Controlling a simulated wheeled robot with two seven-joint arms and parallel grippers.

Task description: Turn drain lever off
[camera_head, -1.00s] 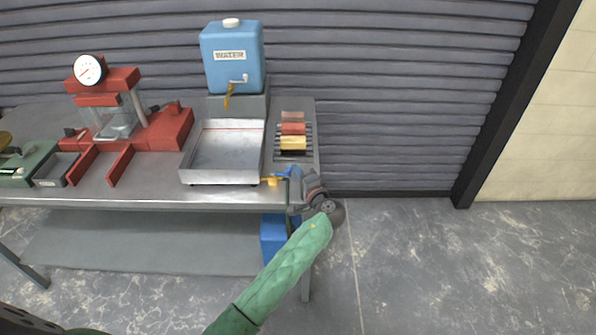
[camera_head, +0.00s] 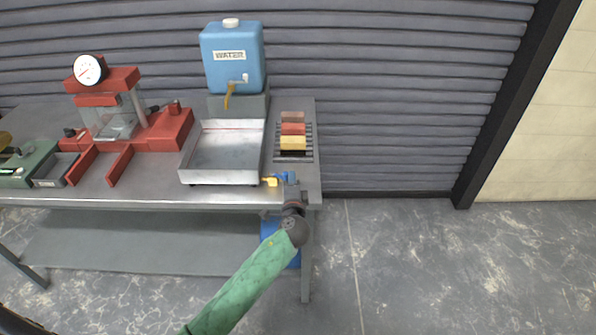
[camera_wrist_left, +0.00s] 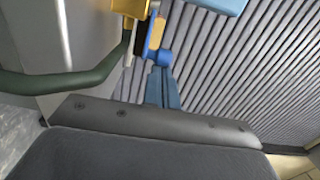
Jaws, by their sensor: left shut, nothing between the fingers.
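The drain valve is a small yellow fitting (camera_head: 270,182) at the front right corner of the metal tray (camera_head: 222,178). A bright blue piece, apparently its lever, sits just right of it, and this blue lever (camera_wrist_left: 153,53) also shows in the left wrist view beside yellow parts (camera_wrist_left: 129,6). My left gripper (camera_head: 291,178) is shut and empty, with its fingers up against or very close to the blue lever. In the left wrist view its blue-grey fingers (camera_wrist_left: 160,88) overlap the lever's lower end. I cannot tell whether they touch. My right gripper is out of view.
A blue water tank (camera_head: 232,75) stands behind the tray. A rack with coloured blocks (camera_head: 292,143) is right of the tray, and a red press (camera_head: 165,130) is at left. A blue container (camera_head: 267,229) is under the table's right end. Floor to the right is clear.

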